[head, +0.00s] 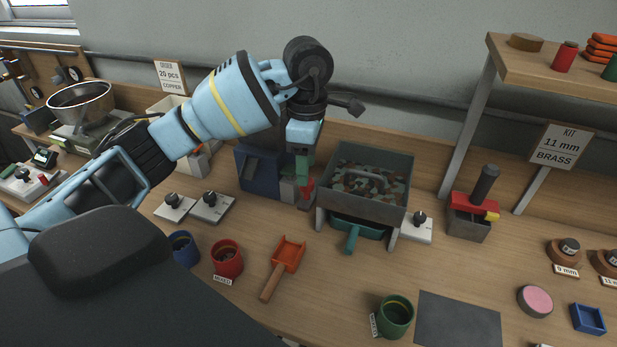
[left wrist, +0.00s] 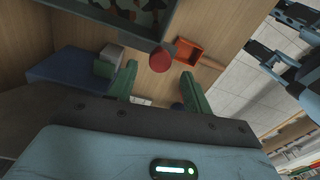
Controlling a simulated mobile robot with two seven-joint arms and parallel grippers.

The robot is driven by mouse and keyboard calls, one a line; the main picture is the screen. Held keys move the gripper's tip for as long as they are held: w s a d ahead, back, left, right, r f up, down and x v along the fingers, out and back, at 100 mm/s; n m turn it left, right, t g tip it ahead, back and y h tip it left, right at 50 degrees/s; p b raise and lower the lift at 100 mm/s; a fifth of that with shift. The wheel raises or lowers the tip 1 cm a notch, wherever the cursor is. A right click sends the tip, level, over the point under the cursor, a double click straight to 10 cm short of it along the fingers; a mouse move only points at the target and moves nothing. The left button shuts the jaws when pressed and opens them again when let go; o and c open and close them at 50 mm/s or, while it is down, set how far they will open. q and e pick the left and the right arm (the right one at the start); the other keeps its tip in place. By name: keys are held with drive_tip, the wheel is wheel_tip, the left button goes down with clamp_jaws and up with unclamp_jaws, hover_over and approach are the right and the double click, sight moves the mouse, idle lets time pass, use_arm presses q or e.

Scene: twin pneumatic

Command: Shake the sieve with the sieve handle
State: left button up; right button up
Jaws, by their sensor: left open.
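The sieve (head: 362,208) is a grey open box on legs, with mixed red, green and tan pieces inside and a grey curved bar across them. Its edge shows at the top of the left wrist view (left wrist: 120,32). A red round knob (left wrist: 160,61), seemingly the sieve handle, is at the sieve's left side; the head view shows it too (head: 307,189). My left gripper (head: 302,172) is open above and beside this knob. In the left wrist view its green fingers (left wrist: 160,78) are on either side of the knob, with gaps. My right gripper is not in view.
A teal tray (head: 352,230) with a handle is under the sieve. An orange scoop (head: 287,256), red cup (head: 227,259) and green cup (head: 394,316) stand in front. A blue block (head: 257,172) is left of the gripper. A small control knob (head: 418,222) is right of the sieve.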

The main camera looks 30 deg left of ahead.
sight(310, 185)
use_arm(q)
drive_tip(key=shift+s+f, duration=0.1)
drive_tip(key=shift+f, duration=1.85)
clamp_jaws()
